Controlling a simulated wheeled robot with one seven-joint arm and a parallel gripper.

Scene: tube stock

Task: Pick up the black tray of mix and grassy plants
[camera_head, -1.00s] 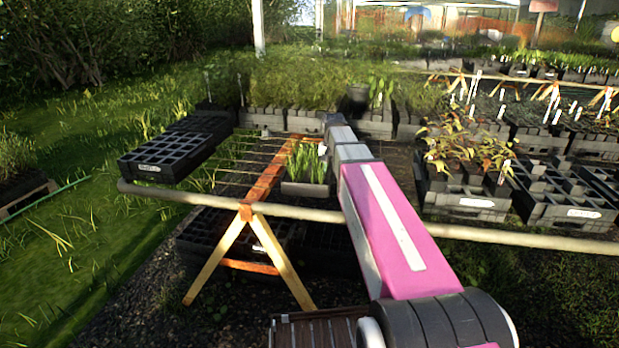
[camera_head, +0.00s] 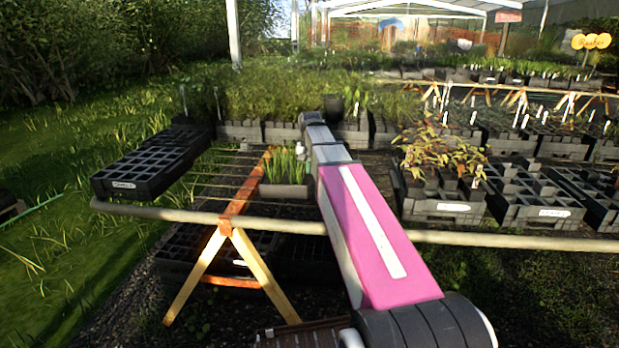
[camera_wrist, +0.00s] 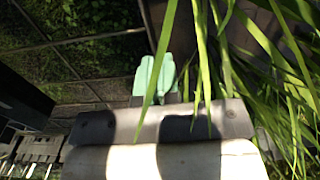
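A small black tray (camera_head: 284,190) of upright grassy plants stands over the slatted table, behind its front rail. My gripper is at the right side of this tray, mostly hidden by my pink arm and the leaves in the head view. In the wrist view, the two pale green fingertips of my gripper (camera_wrist: 153,75) are close together, with hardly any gap. They lie against a dark wall that looks like the tray's side. Long grassy leaves (camera_wrist: 215,60) hang across the fingers and fill the right side. I cannot see whether a tray edge is between the fingertips.
An empty black cell tray (camera_head: 125,185) lies at the table's left end. Crates with reddish plants (camera_head: 440,205) and empty cell trays (camera_head: 540,205) stand to the right. The front rail (camera_head: 500,237) crosses before me. More planted crates stand behind; grass is open on the left.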

